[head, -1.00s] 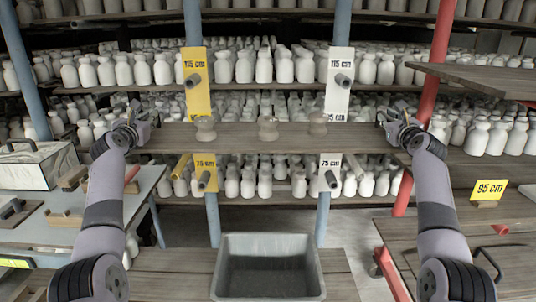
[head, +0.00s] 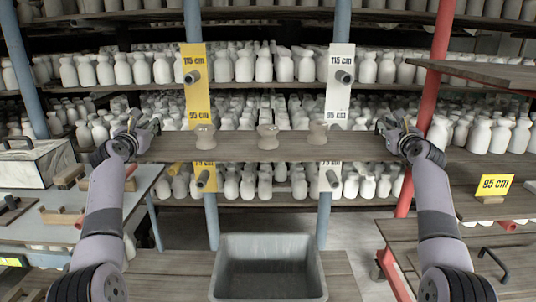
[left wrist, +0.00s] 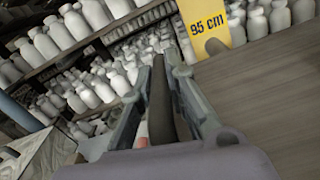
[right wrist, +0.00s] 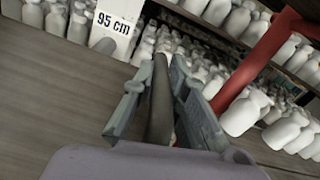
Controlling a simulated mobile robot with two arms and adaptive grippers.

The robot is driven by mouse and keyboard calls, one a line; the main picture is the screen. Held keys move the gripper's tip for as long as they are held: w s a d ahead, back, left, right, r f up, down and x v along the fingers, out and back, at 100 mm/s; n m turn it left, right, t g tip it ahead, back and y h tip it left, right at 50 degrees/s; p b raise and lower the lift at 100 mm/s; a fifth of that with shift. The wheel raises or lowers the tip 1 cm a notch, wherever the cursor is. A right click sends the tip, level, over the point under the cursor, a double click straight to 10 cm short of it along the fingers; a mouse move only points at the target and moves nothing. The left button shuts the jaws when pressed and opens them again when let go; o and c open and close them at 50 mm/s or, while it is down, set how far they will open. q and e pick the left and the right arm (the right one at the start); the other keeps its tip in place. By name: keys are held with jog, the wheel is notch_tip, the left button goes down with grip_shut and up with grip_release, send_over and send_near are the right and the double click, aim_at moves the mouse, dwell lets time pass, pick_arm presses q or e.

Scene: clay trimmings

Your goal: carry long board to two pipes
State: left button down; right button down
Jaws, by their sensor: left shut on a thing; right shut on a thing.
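The long board (head: 235,152) is grey-brown wood and lies level across the middle of the head view. Each wrist view shows a dark bar between the jaws, left (left wrist: 161,105) and right (right wrist: 159,105). Behind the board, pipe stubs stick out at 115 cm, left (head: 192,77) and right (head: 345,77). Stubs by 95 cm labels show at left (left wrist: 215,47) and right (right wrist: 104,46).
Lower pipe stubs, left (head: 203,179) and right (head: 332,179), show below the board. A grey tub (head: 268,240) stands below. Shelves of white bottles fill the background.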

pick_arm(q)
jog(key=shift+f+b, duration=0.4)
jog(key=shift+b, duration=0.05)
pick_arm(e)
jog(key=shift+f, duration=0.45)
pick_arm(q)
jog(key=c, duration=2)
grip_release()
pick_arm(e)
jog(key=c, duration=2)
grip_release()
pick_arm(q)
jog(key=o, duration=0.4)
pick_arm(e)
jog(key=o, duration=0.4)
jog(key=shift+r, duration=0.1)
pick_arm(q)
jog(key=shift+o, duration=0.3)
jog(key=o, duration=0.4)
jog(key=shift+s+r, duration=0.15)
jog(key=shift+s, duration=0.05)
pick_arm(e)
jog(key=shift+s+r, duration=0.1)
jog(key=shift+s, duration=0.1)
pick_arm(q)
jog(key=o, duration=0.3)
jog(key=shift+w, duration=0.1)
pick_arm(e)
jog(key=shift+w+f, duration=0.1)
jog(key=shift+f, duration=0.1)
